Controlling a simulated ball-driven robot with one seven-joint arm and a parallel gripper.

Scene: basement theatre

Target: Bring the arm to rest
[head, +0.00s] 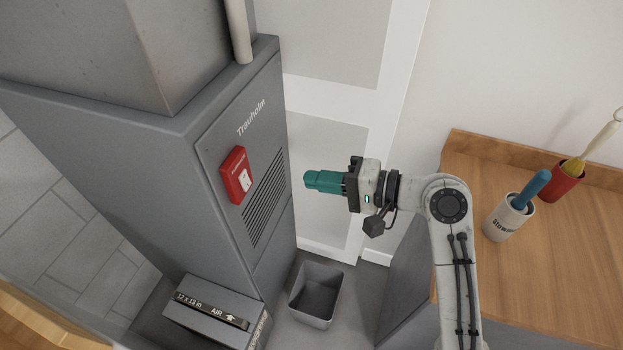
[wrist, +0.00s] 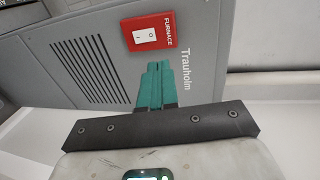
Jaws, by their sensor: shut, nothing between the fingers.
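My gripper (head: 310,181) has teal fingers and is shut with nothing between them. In the head view it points left toward the grey furnace (head: 215,150), with a visible gap to the panel. The teal fingers (wrist: 156,66) also show closed together in the wrist view. A red furnace switch (head: 237,175) with a white rocker is on the furnace front. In the wrist view the switch (wrist: 154,32) appears just beyond the fingertips; I cannot tell the exact distance. My arm comes up from the lower right and bends left at the elbow.
A wooden counter (head: 560,285) at right holds a white cup (head: 500,222) with a blue-handled tool and a red cup (head: 563,187) with a brush. A white panelled door (head: 330,130) is behind.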

